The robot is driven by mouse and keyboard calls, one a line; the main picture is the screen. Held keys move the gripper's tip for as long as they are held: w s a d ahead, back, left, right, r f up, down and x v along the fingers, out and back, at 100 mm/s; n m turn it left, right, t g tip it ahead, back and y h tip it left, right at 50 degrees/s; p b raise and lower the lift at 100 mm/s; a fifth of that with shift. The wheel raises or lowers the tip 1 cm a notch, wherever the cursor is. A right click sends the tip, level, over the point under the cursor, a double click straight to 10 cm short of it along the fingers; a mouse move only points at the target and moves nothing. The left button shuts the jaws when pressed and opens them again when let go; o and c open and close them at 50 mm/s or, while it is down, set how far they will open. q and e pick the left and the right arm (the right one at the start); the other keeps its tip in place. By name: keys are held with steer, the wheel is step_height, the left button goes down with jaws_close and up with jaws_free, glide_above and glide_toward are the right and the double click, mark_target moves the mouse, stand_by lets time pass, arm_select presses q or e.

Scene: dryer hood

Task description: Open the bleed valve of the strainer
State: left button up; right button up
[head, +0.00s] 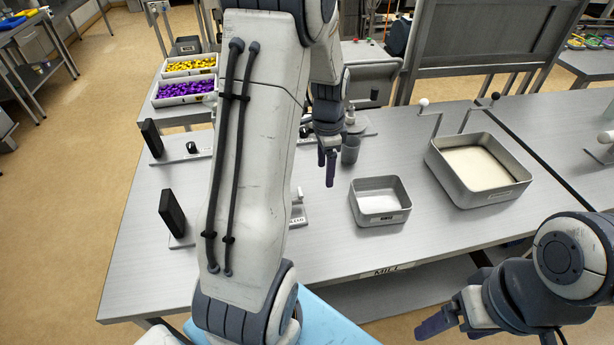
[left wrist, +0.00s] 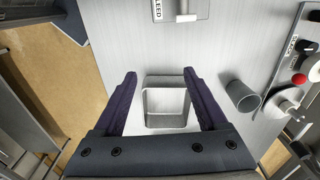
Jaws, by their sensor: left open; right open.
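The bleed valve plate is mostly hidden behind my left arm in the head view; its label end (head: 297,219) and a pale-topped post (head: 299,196) show. In the left wrist view, the label (left wrist: 157,10), partly cut off and ending in "LEED", lies at the top edge beside a pale handle (left wrist: 186,15). My left gripper (head: 327,166) is open and empty above the table, right of and beyond the valve; its fingers also show in the left wrist view (left wrist: 160,92). My right gripper (head: 440,322) is open and empty at the table's front. I cannot make out the strainer body.
A small metal tray (head: 380,218) stands in the middle of the table, with a grey cup (head: 350,150) beyond it. A larger tray (head: 481,180) with pale contents is at right. Black upright blocks (head: 172,212) stand at left. Bare table lies around the small tray.

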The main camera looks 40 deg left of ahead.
arm_select(q)
glide_above(300, 191)
step_height(300, 191, down, 2)
step_height(300, 191, down, 9)
steer(key=p, duration=0.3)
steer(key=shift+s, duration=0.1)
steer(key=shift+f+p, duration=0.3)
steer(key=shift+f, duration=0.4)
jaws_close()
